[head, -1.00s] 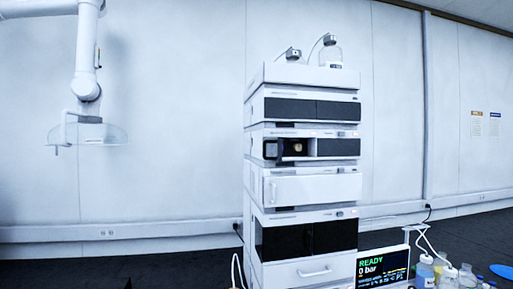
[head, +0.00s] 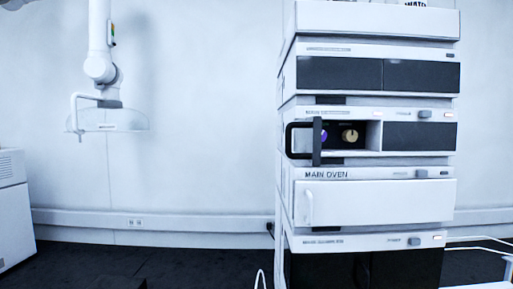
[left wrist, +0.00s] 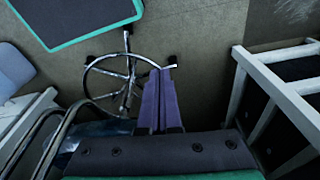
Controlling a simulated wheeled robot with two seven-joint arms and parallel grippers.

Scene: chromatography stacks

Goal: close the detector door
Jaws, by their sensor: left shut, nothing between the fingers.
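The detector door (head: 317,142) is on the stack's module above the one marked MAIN OVEN in the head view. It stands open at the left of the opening, seen nearly edge-on as a dark upright strip with a dark frame. The open bay (head: 345,135) beside it shows a purple round part and a gold round part. My left gripper (left wrist: 160,72) shows in the left wrist view as two purple fingers, shut and empty over the floor, away from the door. Neither gripper shows in the head view.
The oven module (head: 380,203) sits just below the bay, its white front closed. A white hanging arm with a clear hood (head: 108,119) is at left. A white cabinet (head: 12,210) stands at the left edge. In the left wrist view are a chair base (left wrist: 120,80) and a white frame (left wrist: 275,85).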

